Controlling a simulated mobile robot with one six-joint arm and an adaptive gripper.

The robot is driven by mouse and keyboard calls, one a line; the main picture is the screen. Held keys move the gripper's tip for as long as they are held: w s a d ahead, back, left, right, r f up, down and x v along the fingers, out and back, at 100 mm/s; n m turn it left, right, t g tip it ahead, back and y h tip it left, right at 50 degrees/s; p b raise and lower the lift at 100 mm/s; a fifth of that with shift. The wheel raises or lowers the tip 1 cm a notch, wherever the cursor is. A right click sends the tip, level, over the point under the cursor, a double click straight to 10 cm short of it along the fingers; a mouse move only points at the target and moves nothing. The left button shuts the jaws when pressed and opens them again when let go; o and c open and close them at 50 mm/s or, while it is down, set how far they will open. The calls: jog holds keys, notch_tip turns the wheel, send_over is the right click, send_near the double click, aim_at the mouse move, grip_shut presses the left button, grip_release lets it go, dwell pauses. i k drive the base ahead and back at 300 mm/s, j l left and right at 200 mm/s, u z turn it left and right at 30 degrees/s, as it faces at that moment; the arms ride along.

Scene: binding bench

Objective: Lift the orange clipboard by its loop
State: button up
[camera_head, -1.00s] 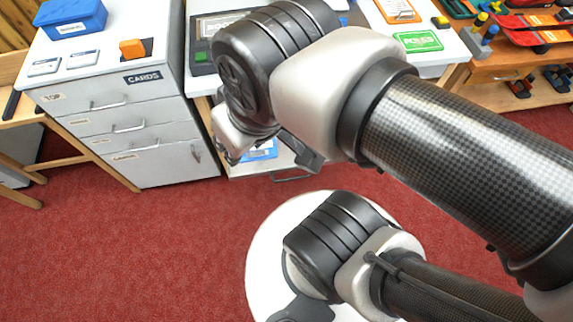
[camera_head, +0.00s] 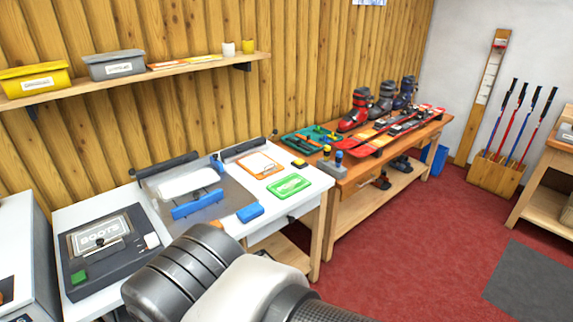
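The orange clipboard (camera_head: 260,165) lies flat on the white bench, toward its back right, with a white sheet on its face. Its loop is too small to make out clearly. A green clipboard or card (camera_head: 289,187) lies just in front and to the right of it, apart from it. My arm shows at the bottom of the picture, in front of the bench. My gripper is out of view, so its state and distance from the clipboard do not show.
Blue blocks (camera_head: 249,212) and a grey board with a blue clamp (camera_head: 197,204) lie left of the clipboard. A yellow block (camera_head: 299,163) is to its right. A wooden bench (camera_head: 345,182) with skis adjoins on the right.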

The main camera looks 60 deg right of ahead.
aim_at(260, 167)
jog(key=z, duration=1.65)
jog(key=i+l, duration=0.15)
jog(key=i, duration=0.35)
jog(key=i+l, duration=0.2)
jog(key=i, duration=0.35)
jog(key=i+l+z, duration=0.1)
jog(key=i, duration=0.4)
jog(key=i+l, duration=0.2)
jog(key=i, duration=0.35)
